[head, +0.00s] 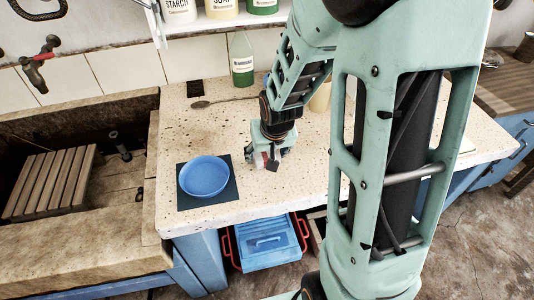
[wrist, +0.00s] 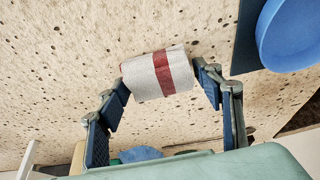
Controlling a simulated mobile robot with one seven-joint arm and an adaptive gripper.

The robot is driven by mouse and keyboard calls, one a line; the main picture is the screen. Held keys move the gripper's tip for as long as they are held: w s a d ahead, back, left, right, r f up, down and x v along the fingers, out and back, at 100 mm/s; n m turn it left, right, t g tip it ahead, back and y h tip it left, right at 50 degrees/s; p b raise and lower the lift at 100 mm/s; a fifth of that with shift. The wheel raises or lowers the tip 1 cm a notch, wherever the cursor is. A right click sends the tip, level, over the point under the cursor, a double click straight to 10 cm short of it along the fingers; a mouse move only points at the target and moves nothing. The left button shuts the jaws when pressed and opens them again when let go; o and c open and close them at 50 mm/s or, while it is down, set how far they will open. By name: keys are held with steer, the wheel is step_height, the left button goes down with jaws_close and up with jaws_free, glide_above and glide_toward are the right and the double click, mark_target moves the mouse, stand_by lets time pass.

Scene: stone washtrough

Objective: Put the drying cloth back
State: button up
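The drying cloth (wrist: 160,75) is a rolled white cloth with a red stripe, seen in the wrist view over the speckled counter. My gripper (wrist: 163,82) has one finger at each end of the roll, with the fingertips very close to it or touching. I cannot tell whether the fingers press on it. In the head view my gripper (head: 271,162) is low at the counter's front part, right of the blue bowl, and mostly hides the cloth (head: 258,158). Whether the cloth rests on the counter is unclear.
A blue bowl (head: 204,176) sits on a dark square mat (head: 231,193). The stone trough (head: 115,220) with a slatted wooden board (head: 50,182) is left.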

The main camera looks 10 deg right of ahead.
steer(key=shift+o, duration=0.2)
steer(key=shift+r, duration=0.1)
steer(key=shift+r+p, duration=0.2)
steer(key=shift+p, duration=0.1)
steer(key=p+v, duration=0.8)
steer(key=v, duration=0.3)
steer(key=shift+s+r+p, duration=0.15)
steer(key=shift+r+p, duration=0.25)
